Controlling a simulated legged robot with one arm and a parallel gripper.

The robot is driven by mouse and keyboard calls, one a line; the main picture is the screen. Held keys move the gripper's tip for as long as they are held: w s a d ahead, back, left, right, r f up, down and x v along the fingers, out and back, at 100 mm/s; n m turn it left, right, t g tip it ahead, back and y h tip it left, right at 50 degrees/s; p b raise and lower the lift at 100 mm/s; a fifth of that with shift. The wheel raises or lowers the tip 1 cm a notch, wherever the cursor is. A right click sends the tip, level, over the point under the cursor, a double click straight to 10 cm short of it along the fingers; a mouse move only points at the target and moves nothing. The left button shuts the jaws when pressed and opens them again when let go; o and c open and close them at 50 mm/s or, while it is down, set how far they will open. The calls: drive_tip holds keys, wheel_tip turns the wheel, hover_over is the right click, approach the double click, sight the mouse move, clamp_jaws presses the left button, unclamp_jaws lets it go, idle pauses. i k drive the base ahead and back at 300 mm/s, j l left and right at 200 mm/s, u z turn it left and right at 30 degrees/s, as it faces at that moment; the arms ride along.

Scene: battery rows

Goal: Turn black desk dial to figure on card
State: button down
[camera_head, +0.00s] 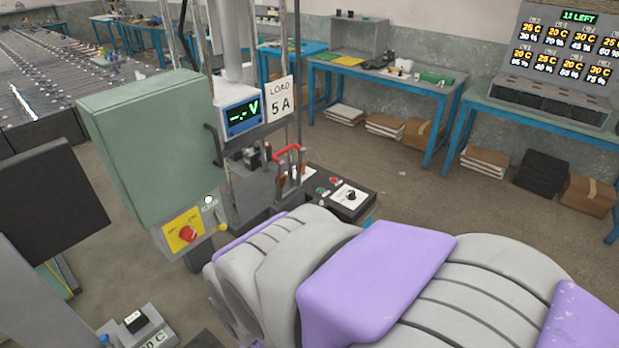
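A small black dial (351,195) sits on a white plate on the low dark desk panel (352,212), right of centre. Its pointer setting is too small to read. A white card (279,100) reading "LOAD 5 A" hangs on the post above the desk. A blue-lit meter (243,117) beside the card shows dashes and "V". My grey and purple arm fills the lower right in front of the desk. My gripper does not show.
A red-handled switch (289,153) stands left of the dial. A green cabinet (150,140) with a red stop button (187,233) on yellow is at left. A grey box (150,327) labelled "20 C" is at bottom left. Blue-legged benches line the back; floor between is clear.

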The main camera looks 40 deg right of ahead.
sight(351, 195)
drive_tip(key=z, duration=1.45)
